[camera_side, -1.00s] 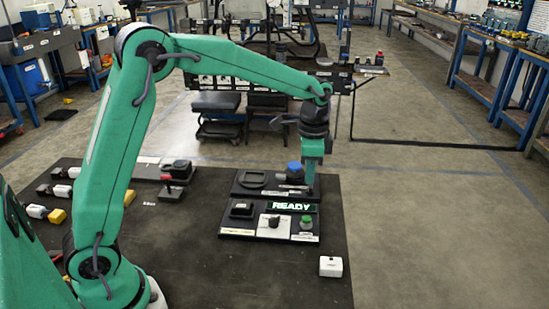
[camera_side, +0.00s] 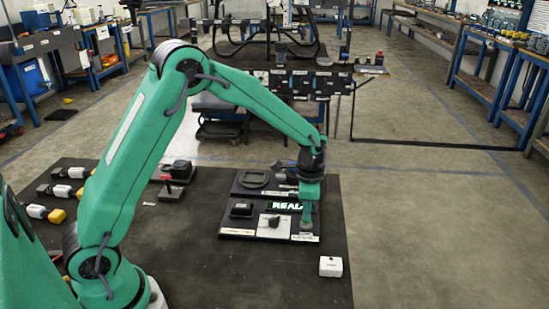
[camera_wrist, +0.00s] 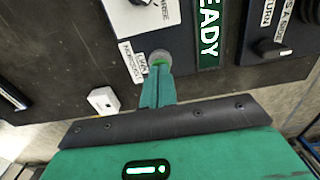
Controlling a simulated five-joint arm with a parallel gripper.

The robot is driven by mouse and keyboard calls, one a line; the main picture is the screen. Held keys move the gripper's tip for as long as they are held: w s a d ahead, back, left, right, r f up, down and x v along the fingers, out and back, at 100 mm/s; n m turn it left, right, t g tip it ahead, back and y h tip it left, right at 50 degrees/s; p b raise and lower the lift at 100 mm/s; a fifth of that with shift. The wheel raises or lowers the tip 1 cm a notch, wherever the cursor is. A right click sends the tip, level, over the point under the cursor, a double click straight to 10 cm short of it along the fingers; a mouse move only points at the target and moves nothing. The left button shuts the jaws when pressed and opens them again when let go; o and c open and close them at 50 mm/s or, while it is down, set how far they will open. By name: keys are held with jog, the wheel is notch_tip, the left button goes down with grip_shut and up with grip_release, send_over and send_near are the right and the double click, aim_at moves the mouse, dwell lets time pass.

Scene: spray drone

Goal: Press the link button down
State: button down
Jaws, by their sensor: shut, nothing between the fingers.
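The link button is a small green cap on a round grey base (camera_wrist: 160,54), on the front panel beside a white label that reads LINK. In the side view its base (camera_side: 303,237) shows at the panel's front right, under my gripper (camera_side: 306,225). My gripper is shut and empty and points down. In the wrist view its fingertips (camera_wrist: 158,68) are at the button and cover most of the cap. I cannot tell whether they touch it or how far the cap is down.
A READY display (camera_wrist: 208,30) lies just behind the button. A black knob on a white plate (camera_side: 272,221) is left of it. A small white box (camera_side: 331,266) sits in front to the right. Bare dark tabletop (camera_side: 200,265) lies to the left.

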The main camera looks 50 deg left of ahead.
dwell(0.3)
jog(key=shift+s+f, duration=0.1)
jog(key=shift+f, duration=1.2)
jog(key=shift+r, duration=0.15)
notch_tip(320, 180, up, 15)
jog(key=shift+w+r, duration=0.15)
jog(key=shift+w, duration=0.25)
dwell(0.5)
jog(key=s+a+r+n+t, duration=0.35)
jog(key=s+r, duration=0.45)
jog(key=s, duration=0.5)
jog(key=s+f+n+t, duration=0.1)
jog(key=s+n, duration=0.4)
jog(key=s, duration=0.8)
jog(key=shift+a+t, duration=0.35)
jog(key=shift+t, duration=0.2)
